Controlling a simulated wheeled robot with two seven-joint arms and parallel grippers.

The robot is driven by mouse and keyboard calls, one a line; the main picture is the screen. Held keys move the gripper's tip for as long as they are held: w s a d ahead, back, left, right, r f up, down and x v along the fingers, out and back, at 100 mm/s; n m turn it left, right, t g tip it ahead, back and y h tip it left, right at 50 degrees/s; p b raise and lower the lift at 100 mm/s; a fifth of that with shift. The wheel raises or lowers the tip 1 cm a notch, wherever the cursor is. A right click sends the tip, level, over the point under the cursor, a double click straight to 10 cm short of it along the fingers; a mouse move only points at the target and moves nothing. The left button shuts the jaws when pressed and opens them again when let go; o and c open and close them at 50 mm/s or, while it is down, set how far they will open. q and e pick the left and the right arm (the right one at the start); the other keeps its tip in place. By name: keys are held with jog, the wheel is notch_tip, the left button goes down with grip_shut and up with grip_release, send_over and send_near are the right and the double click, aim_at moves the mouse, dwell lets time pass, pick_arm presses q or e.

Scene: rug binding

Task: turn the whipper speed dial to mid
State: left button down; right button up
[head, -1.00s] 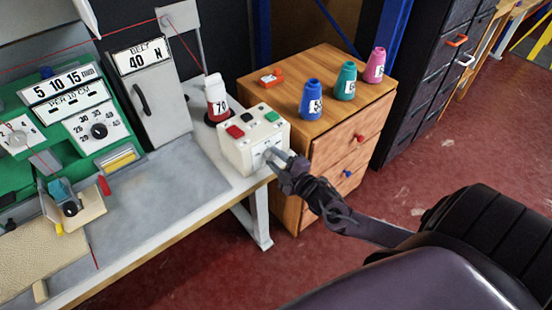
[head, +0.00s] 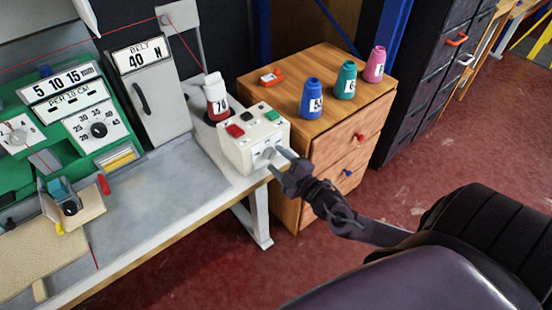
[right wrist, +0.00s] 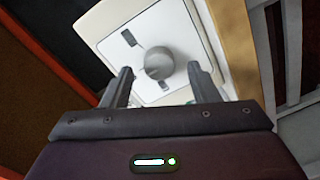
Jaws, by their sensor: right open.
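The whipper speed dial is a round grey knob (head: 268,153) on the front face of a cream control box (head: 240,153). In the right wrist view the knob (right wrist: 159,66) sits on a white plate (right wrist: 183,30) with small dark marks around it. My right gripper (head: 277,160) is open in front of the box. In the right wrist view its two fingers (right wrist: 160,73) stand apart, one on each side of the knob, with gaps to it. The dial's pointer setting is too small to read. My left gripper is not in view.
Red, black and green buttons top the box. A red-and-white cone (head: 216,98) stands behind it. A wooden drawer cabinet (head: 330,90) with blue (head: 311,98), teal (head: 345,80) and pink (head: 375,64) cones stands close on the right. The grey bench (head: 165,180) is clear left of the box.

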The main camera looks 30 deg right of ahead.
jog(key=s, duration=0.6)
jog(key=shift+s+d+r, duration=0.15)
jog(key=shift+d+r, duration=0.05)
jog(key=shift+d, duration=0.15)
jog(key=s+d+f+m+g+h, duration=0.1)
jog(key=s+f+m+g, duration=0.2)
jog(key=f, duration=0.6)
jog(key=s+d+f+m+g+h, duration=0.1)
jog(key=s+f+m+g, duration=0.1)
jog(key=s+f, duration=0.5)
jog(key=s+d+f+m+g+h, duration=0.2)
jog(key=f+g, duration=0.1)
jog(key=f, duration=0.8)
jog(key=s+a+f+m+g, duration=0.1)
jog(key=s+a+f+g, duration=0.1)
jog(key=s+a+f, duration=0.3)
jog(key=s+a+f+m+g+y, duration=0.1)
jog(key=s+a+f, duration=0.4)
jog(key=s, duration=0.5)
jog(key=s+a+f+m+g+y, duration=0.1)
jog(key=s+a+f+g, duration=0.3)
jog(key=s, duration=0.4)
notch_tip(320, 180, down, 2)
jog(key=shift+a+f+m+g, duration=0.1)
jog(key=shift+a+m+g, duration=0.3)
jog(key=shift+m+g, duration=0.35)
